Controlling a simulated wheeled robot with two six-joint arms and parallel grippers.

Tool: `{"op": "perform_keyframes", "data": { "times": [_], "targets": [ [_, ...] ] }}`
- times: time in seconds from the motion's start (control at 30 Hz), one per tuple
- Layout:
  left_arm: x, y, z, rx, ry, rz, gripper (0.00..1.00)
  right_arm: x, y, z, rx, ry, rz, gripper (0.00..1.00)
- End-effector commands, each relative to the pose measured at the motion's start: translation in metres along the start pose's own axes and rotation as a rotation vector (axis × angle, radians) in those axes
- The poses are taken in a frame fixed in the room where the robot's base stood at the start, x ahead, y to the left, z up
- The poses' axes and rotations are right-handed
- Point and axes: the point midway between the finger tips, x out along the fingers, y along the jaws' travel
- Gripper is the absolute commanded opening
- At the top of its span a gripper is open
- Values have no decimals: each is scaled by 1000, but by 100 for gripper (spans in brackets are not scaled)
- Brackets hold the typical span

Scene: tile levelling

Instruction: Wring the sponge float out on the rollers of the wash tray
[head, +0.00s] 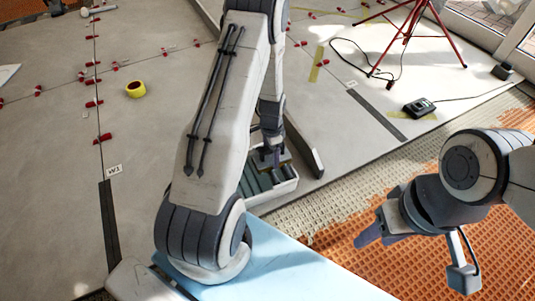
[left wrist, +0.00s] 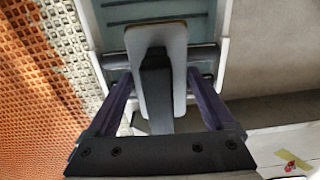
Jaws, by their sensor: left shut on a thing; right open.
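The wash tray (head: 285,188) is a pale tub with dark rollers across it, in the middle of the head view behind my left arm. In the left wrist view its white wall (left wrist: 92,30) and a grey roller (left wrist: 205,54) show. My left gripper (head: 270,157) is over the tray, shut on the sponge float. The float (left wrist: 176,42) shows in the left wrist view as a pale rounded plate with a dark handle, between the two fingers. Its sponge face is hidden, so I cannot tell whether it touches the rollers. My right gripper (head: 368,236) is open and empty, right of the tray.
Large grey tiles with red levelling clips (head: 104,137) cover the floor. A red tripod (head: 410,35) and a black device (head: 419,107) stand at back right. Orange matting (head: 400,270) is bare at lower right.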

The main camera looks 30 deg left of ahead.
Motion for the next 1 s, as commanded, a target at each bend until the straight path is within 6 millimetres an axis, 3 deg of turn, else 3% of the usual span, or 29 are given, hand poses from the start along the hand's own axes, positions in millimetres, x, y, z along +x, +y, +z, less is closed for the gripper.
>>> {"op": "perform_keyframes", "data": {
  "times": [1.0],
  "targets": [
    [0, 1, -39, 1, -2, 2, 16, -11, -1, -1, 0, 0, 0, 50]
  ]
}}
